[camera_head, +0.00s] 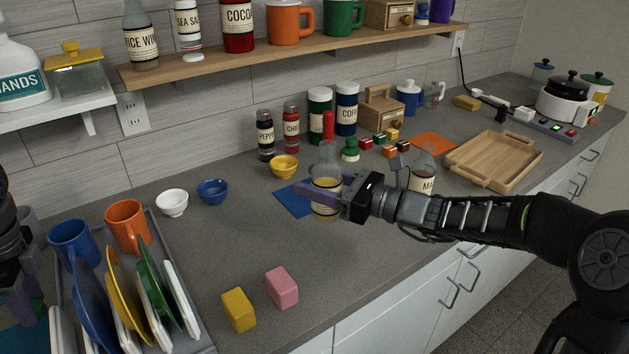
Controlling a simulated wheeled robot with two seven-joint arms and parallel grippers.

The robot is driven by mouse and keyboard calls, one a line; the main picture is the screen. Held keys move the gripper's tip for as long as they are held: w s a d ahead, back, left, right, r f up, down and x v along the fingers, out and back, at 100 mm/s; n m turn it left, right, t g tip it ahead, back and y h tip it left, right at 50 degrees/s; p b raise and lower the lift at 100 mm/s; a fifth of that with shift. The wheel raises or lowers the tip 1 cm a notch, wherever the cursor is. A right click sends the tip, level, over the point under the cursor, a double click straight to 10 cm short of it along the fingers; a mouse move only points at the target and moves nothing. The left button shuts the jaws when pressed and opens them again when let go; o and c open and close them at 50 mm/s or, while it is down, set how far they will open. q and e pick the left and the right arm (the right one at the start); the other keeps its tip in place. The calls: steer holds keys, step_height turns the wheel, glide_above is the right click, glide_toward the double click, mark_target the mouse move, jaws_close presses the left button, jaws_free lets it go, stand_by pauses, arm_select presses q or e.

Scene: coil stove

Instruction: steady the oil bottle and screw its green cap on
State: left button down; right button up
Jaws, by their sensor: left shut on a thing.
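The clear oil bottle (327,211), with yellowish oil and a pale label, stands upright at the blue mat (291,203). No green cap shows on its neck. My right gripper (320,192) reaches in from the right with its purple fingers at the bottle's body. I cannot tell whether they press on it. My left gripper (22,298) is at the far left edge, partly cut off by the frame. It is shut on a small green thing (38,308), which looks like the green cap but is mostly hidden.
A dish rack (201,335) with plates and mugs stands at the left front. Yellow (239,310) and pink (282,288) blocks lie at the front. Bowls, spice jars and a small green-topped jar (350,150) are behind. A glass jug (422,175) stands right of the bottle, near my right arm.

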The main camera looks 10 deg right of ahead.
jaws_close()
stand_by(0.3)
stand_by(0.3)
